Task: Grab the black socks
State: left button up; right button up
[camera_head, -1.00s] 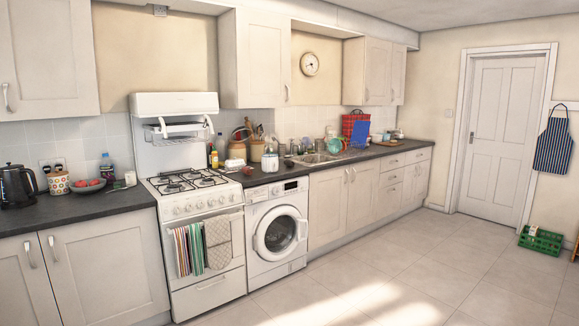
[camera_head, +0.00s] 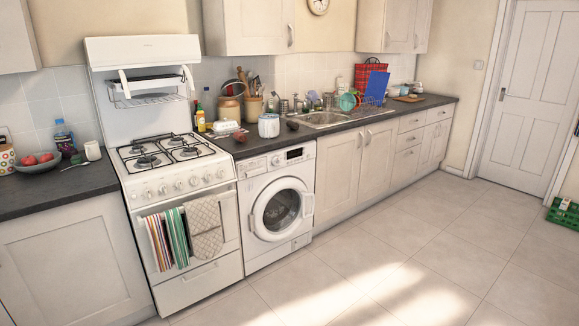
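A small dark lump (camera_head: 292,125) lies on the counter above the washing machine, to the right of a white canister. It may be the black socks, but it is too small to tell. The white washing machine (camera_head: 262,162) stands under the counter, right of the cooker. Its round door (camera_head: 278,209) covers the front, and I cannot tell whether it is fully shut. The drum inside looks dark, with no socks clearly visible. Neither of my grippers is in view.
A white cooker (camera_head: 190,180) with striped towels stands left of the washer. The canister (camera_head: 268,126) and a reddish lump (camera_head: 241,136) sit on the counter (camera_head: 345,135). A green crate (camera_head: 563,213) is on the floor at far right. The tiled floor (camera_head: 400,255) ahead is clear.

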aim_at(291, 124)
jog(key=i, duration=1.25)
jog(key=i+j, duration=0.1)
jog(key=i, duration=1.1)
